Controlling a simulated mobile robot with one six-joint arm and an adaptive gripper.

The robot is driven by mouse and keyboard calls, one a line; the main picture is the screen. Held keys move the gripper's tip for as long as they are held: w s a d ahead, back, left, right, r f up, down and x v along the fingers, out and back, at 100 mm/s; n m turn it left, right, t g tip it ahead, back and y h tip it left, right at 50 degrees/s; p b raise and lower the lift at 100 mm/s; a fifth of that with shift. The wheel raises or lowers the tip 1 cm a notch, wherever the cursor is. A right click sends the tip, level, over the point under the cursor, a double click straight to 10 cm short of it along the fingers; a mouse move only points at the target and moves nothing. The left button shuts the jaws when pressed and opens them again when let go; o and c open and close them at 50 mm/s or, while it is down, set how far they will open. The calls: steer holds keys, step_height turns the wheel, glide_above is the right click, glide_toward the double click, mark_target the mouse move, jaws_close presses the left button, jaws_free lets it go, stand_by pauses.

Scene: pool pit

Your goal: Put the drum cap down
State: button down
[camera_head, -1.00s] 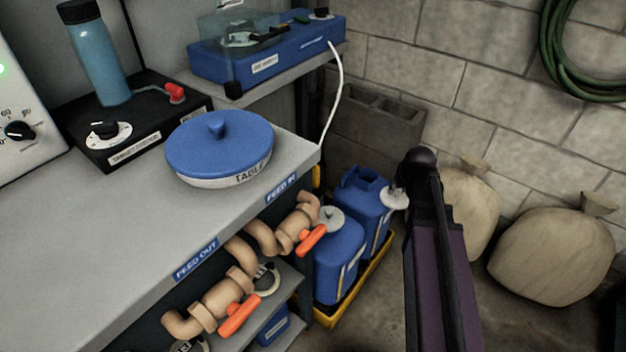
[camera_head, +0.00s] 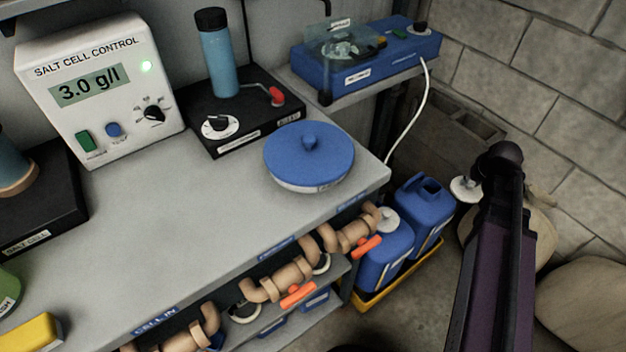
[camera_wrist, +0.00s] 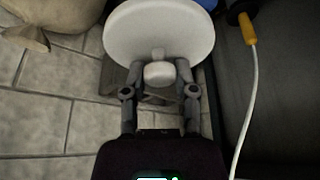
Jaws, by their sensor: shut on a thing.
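The drum cap is a white round disc with a small knob. It fills the top middle of the wrist view (camera_wrist: 185,35) and shows partly in the head view (camera_head: 464,189), beside my dark arm. My gripper (camera_wrist: 160,75) is shut on the cap's knob, one finger on each side. In the head view my arm hides the gripper. The cap is held in the air, to the right of two blue drums. The near drum (camera_head: 384,262) has a pale cap on top. The far drum (camera_head: 428,212) stands behind it; its opening is not clear.
The drums stand in a yellow tray (camera_head: 398,278) on the floor. A grey bench (camera_head: 200,225) holds a round blue-lidded tub (camera_head: 308,155) near its right end. Bare bench top lies left of the tub. Pipes with orange handles run below. Sacks (camera_head: 585,305) lie right.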

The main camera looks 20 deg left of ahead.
step_height(320, 180, up, 23)
steer(key=p, duration=2.2)
steer(key=shift+r, duration=0.15)
steer(key=shift+s, duration=0.15)
